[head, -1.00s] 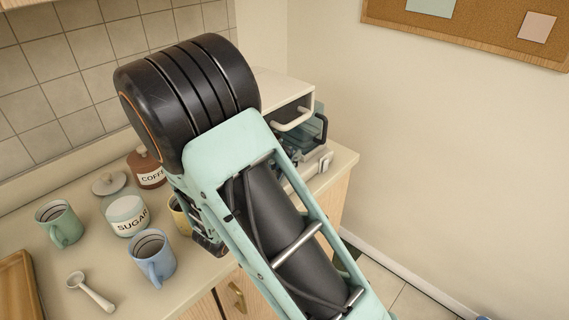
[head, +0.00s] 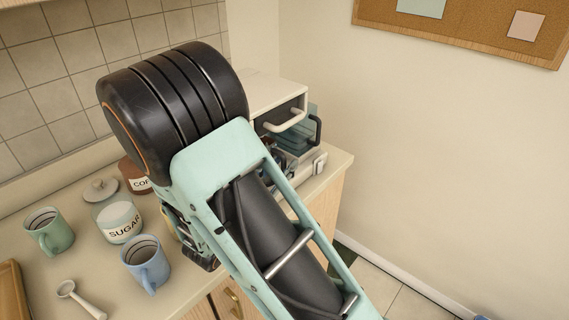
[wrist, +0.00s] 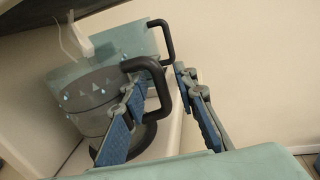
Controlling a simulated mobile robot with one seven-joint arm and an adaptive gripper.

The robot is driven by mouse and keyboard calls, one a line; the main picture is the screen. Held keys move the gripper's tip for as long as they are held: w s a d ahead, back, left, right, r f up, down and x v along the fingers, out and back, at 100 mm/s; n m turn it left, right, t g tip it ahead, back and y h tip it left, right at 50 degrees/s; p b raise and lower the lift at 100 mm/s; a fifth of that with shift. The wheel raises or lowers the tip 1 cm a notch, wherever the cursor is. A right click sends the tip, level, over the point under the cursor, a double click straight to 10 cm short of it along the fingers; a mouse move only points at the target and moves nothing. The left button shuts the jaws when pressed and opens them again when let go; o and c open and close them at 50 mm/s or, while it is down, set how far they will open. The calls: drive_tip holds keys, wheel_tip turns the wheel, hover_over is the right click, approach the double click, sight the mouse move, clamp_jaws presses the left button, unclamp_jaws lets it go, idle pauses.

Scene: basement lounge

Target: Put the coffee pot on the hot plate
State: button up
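The coffee pot (wrist: 92,98) is a see-through teal-grey vessel with printed marks, at the left of the wrist view. Its black handle (wrist: 162,88) reaches out to the right. A dark round base shows below it, but I cannot tell whether it is the hot plate. My gripper (wrist: 158,100) is open, one blue-padded finger on each side of the handle as seen from the wrist; contact is not clear. In the head view my arm hides most of the gripper and pot. The cream coffee maker (head: 268,92) stands at the counter's right end.
A second teal see-through part with a black handle (wrist: 168,42) is behind the pot. A blue mug (head: 146,264), green mug (head: 50,232), sugar jar (head: 119,222), coffee jar (head: 134,176) and scoop (head: 80,298) are on the counter left of my arm. A wall rises at right.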

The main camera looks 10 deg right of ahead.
drive_tip(key=v, duration=0.9)
drive_tip(key=shift+a+r, duration=0.25)
drive_tip(key=shift+r, duration=0.2)
